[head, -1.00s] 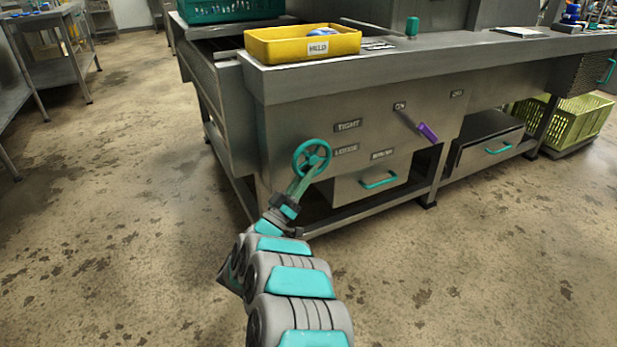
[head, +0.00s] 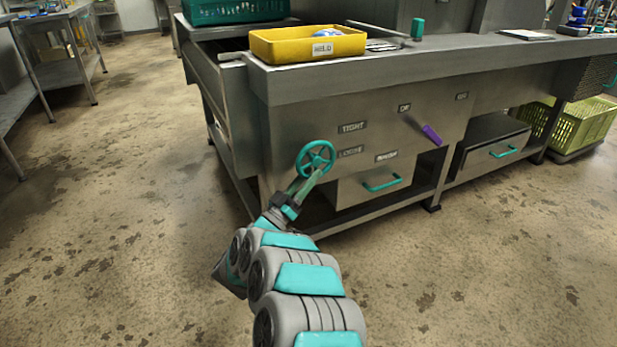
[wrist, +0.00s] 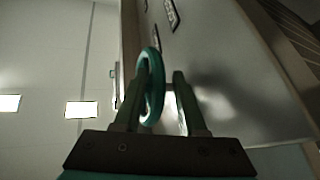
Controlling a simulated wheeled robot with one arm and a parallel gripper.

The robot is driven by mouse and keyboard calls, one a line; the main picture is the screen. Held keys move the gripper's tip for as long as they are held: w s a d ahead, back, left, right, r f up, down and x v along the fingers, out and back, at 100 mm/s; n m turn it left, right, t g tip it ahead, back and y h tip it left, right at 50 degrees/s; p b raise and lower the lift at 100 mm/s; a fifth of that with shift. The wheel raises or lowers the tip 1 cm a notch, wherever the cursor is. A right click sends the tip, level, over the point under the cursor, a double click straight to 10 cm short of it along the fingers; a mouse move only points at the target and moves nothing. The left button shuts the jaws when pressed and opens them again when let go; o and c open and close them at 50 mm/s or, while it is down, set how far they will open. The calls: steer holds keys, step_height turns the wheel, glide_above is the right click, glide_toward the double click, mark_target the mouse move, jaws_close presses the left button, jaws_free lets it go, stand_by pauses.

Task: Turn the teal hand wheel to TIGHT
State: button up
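The teal hand wheel (head: 316,146) is on the front panel of the steel bench, left of the LOOSE label (head: 350,152) and below left of the TIGHT label (head: 352,127). My gripper (head: 313,176) reaches up to the wheel's lower edge. In the wrist view the wheel's rim (wrist: 153,84) is seen edge-on between the fingers of my gripper (wrist: 158,80), close to or touching the left finger. A gap shows between the rim and the right finger, so the gripper looks open. The wheel's hub and spokes are hard to make out there.
A drawer with a teal handle (head: 383,183) is right of the wheel. A purple lever (head: 431,135) sticks out farther right. A yellow HELD tray (head: 283,47) stands on the bench. The floor to the left is clear.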

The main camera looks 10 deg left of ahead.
steer(key=shift+o, duration=0.5)
steer(key=shift+s+a, duration=0.1)
steer(key=shift+s, duration=0.05)
steer(key=p+v, duration=0.1)
steer(key=v, duration=0.6)
steer(key=shift+f, duration=0.15)
steer(key=shift+s, duration=0.15)
steer(key=shift+c, duration=0.4)
stand_by(0.5)
